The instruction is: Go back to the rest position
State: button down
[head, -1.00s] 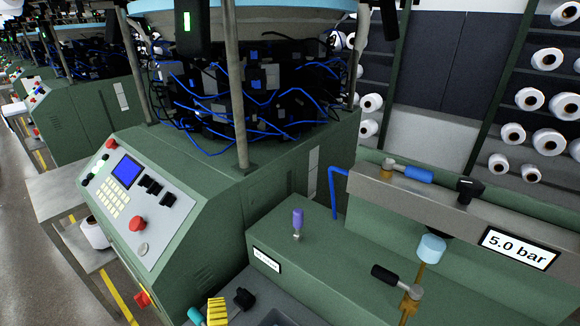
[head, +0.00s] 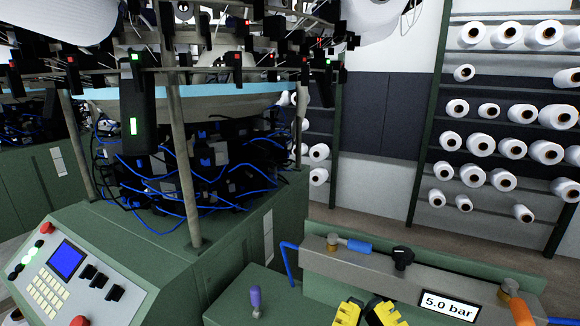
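Part of what looks like my gripper (head: 367,313), black with yellow parts, shows at the bottom edge of the head view. It is in front of the grey rail of the green housing. Most of it is cut off by the frame edge, and the gap between its fingers is not clear. I see nothing held in the part that shows.
The green knitting machine (head: 225,262) with its control panel (head: 66,275) fills the left. A purple-topped lever (head: 255,300) stands left of my gripper. The 5.0 bar display (head: 450,305) and an orange-handled valve (head: 518,305) are to its right. Yarn racks (head: 425,150) stand behind.

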notch_tip(320, 180, up, 30)
jog(key=p, duration=2.7)
jog(key=shift+r, duration=0.25)
